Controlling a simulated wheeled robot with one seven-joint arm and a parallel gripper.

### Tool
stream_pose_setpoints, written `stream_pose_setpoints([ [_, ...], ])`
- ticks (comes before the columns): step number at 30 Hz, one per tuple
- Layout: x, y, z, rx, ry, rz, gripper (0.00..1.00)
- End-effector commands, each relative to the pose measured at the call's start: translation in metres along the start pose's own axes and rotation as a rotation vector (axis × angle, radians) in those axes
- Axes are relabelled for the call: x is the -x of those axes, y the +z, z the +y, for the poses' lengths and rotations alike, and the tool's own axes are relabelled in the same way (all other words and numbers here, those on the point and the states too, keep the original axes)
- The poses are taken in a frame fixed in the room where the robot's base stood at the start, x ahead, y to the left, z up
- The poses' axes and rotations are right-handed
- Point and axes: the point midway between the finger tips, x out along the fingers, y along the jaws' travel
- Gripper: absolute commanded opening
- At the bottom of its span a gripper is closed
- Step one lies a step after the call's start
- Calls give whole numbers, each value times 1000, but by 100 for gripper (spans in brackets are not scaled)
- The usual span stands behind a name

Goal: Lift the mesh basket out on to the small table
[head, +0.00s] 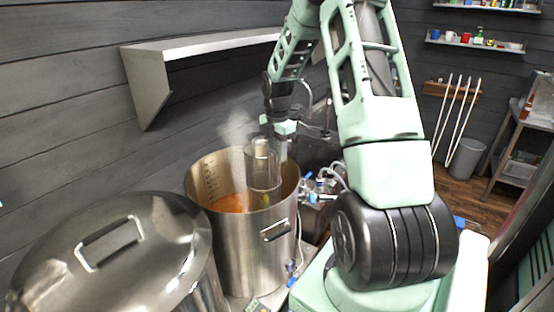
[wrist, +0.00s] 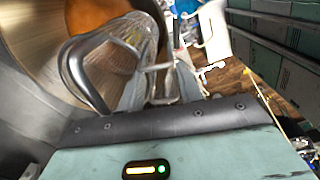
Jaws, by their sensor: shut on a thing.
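The mesh basket (head: 262,165), a tall see-through cylinder, hangs upright at the mouth of the open steel pot (head: 247,241). Its upper part is above the rim and its lower end is inside the pot, over or in orange liquid (head: 228,203). My gripper (head: 284,130) is shut on the basket at its top. In the wrist view my gripper (wrist: 158,82) is close to the basket's wire handle (wrist: 75,75), with the mesh body (wrist: 138,38) beyond. The exact grip point and the basket's bottom are hard to see. I cannot surely tell which surface is the small table.
A lidded steel pot (head: 135,245) stands at the left front. A wall shelf (head: 205,44) juts out above the open pot. Steam rises by the basket. A metal rack (head: 525,118) and grey bin (head: 466,158) stand at the right, with wooden floor between.

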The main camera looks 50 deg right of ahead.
Motion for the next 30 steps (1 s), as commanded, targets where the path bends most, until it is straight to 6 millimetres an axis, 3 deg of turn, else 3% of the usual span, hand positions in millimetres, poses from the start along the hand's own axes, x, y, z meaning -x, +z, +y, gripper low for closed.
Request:
stream_pose_setpoints([
  [30, 113, 0, 1, 1, 4, -2, 8],
])
